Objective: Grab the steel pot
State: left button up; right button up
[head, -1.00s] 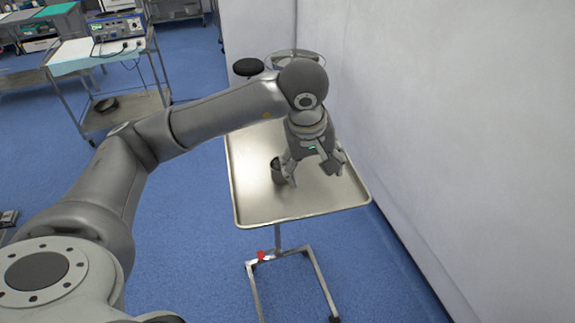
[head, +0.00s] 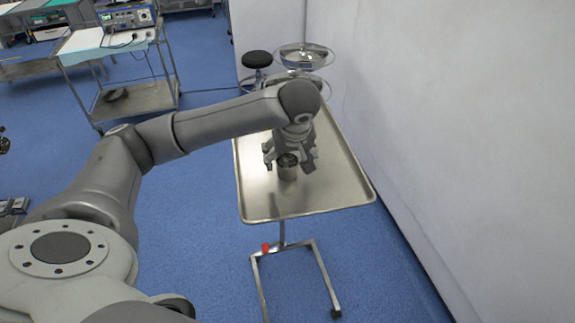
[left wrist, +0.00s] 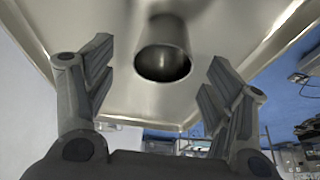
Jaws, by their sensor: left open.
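The steel pot (head: 287,168) is a small metal cup standing on the steel tray table (head: 262,209). In the head view it shows just below my left gripper (head: 290,162). In the left wrist view the pot (left wrist: 163,62) shows its round dark opening, between the two spread fingers of the left gripper (left wrist: 160,88). The fingers are open and there is a gap on each side of the pot. I cannot see either finger touching it. My right gripper is not in view.
A white wall (head: 430,130) runs close along the right side of the tray table. A black stool (head: 257,59) and a steel basin stand (head: 305,55) are behind it. A cart (head: 130,98) with equipment stands at the back left. The rest of the tray is bare.

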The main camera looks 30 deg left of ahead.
aim_at(287, 161)
pick_arm(q)
jog(key=shift+p+x, duration=0.35)
jog(key=shift+x, duration=1.25)
jog(key=shift+s, duration=0.15)
jog(key=c, duration=1.1)
jog(key=shift+o, duration=0.2)
jog(key=shift+r, duration=0.2)
